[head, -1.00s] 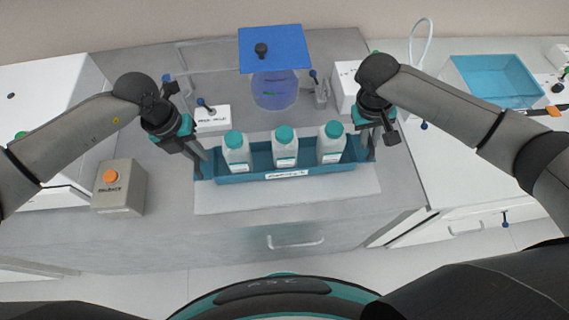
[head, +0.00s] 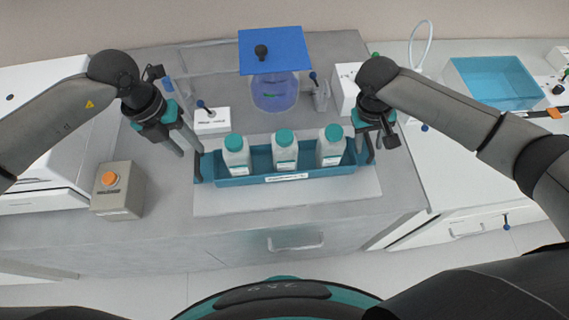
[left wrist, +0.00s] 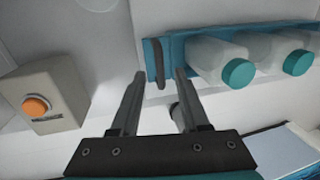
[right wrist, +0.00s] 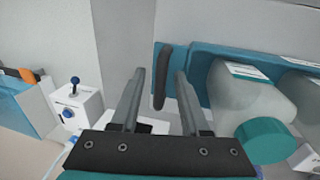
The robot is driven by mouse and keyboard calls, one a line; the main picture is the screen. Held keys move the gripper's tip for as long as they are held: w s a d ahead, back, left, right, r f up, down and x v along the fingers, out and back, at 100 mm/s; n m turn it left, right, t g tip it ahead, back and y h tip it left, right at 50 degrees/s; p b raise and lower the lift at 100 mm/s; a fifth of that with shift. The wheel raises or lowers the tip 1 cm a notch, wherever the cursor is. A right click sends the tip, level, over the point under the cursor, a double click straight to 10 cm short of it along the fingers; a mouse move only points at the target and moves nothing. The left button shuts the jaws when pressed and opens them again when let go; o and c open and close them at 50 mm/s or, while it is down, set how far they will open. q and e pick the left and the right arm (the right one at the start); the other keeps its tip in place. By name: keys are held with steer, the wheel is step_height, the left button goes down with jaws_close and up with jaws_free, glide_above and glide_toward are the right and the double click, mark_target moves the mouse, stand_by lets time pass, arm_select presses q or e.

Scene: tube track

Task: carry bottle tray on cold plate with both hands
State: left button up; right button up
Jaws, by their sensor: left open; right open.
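The teal bottle tray (head: 240,182) holds three white bottles with teal caps (head: 284,136) standing upright. It rests on a pale flat plate (head: 300,198), which may be the cold plate. My left gripper (head: 190,148) is open, just left of the tray's left end. In the left wrist view the dark left handle (left wrist: 158,62) lines up between the fingertips, apparently ahead of them. My right gripper (head: 370,155) is open at the tray's right end. In the right wrist view the dark right handle (right wrist: 161,76) appears between the open fingertips; contact cannot be told.
A grey box with an orange button (head: 117,191) stands left of the plate. Behind the tray are a small white box (head: 212,121) and a clear vessel under a blue square lid (head: 275,48). A blue bin (head: 492,82) sits far right. The counter's front strip is clear.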

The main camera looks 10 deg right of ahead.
steer(key=shift+r, duration=0.25)
arm_select(q)
step_height(320, 180, up, 7)
steer(key=a, duration=0.1)
steer(key=shift+a+f, duration=0.15)
steer(key=shift+f, duration=0.05)
arm_select(e)
step_height(320, 180, up, 11)
steer(key=a, duration=0.2)
steer(key=shift+a+r, duration=0.15)
steer(key=shift+a, duration=0.05)
arm_select(q)
steer(key=shift+s, duration=0.1)
arm_select(e)
steer(key=shift+s, duration=0.15)
